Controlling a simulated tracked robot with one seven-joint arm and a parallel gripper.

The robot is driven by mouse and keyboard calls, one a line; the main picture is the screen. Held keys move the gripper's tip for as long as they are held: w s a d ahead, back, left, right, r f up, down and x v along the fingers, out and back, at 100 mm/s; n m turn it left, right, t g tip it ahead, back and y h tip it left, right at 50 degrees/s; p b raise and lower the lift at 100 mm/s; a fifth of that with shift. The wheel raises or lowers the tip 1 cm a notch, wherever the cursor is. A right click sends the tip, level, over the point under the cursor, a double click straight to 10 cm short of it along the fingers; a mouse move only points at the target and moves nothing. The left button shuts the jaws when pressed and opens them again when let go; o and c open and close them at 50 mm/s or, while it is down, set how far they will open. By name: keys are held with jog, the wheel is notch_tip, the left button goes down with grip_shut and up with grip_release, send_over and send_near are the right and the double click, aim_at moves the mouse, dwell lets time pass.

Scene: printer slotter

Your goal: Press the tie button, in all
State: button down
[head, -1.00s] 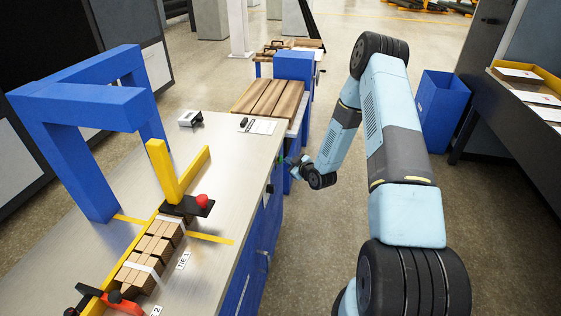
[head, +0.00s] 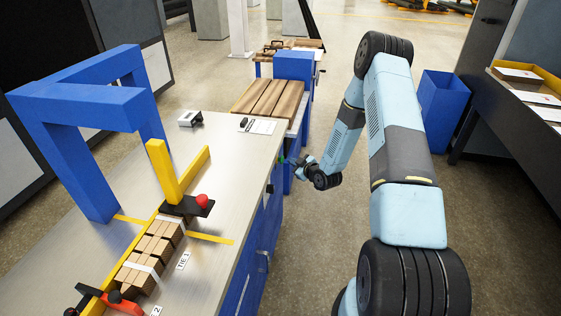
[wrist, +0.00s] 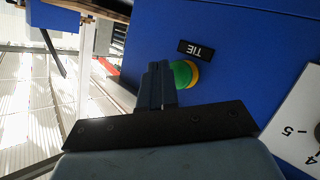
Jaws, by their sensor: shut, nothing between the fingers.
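The green tie button (wrist: 182,74) with a yellow ring sits on the blue side panel (wrist: 230,25) of the bench, beside a black TIE label (wrist: 196,50) that reads upside down in the wrist view. My gripper (wrist: 155,72) is shut and empty, its fingertips in front of the button and covering part of it. In the wrist view I cannot tell whether they touch the button or whether it is pressed in. In the head view my gripper (head: 296,162) is at the bench's right side, just below the top edge.
The bench top (head: 215,160) carries a blue arch (head: 80,95), a yellow fence (head: 163,170) and bundled brown blocks (head: 145,255) with white bands. A white card (wrist: 300,125) is on the panel. A blue bin (head: 443,105) stands at right. The floor beside the bench is clear.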

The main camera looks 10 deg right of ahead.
jog(key=shift+d, duration=0.15)
jog(key=d, duration=0.1)
jog(key=s+d, duration=0.1)
jog(key=d, duration=0.1)
jog(key=s+d, duration=0.1)
jog(key=shift+d, duration=0.2)
dwell(0.4)
dwell(0.5)
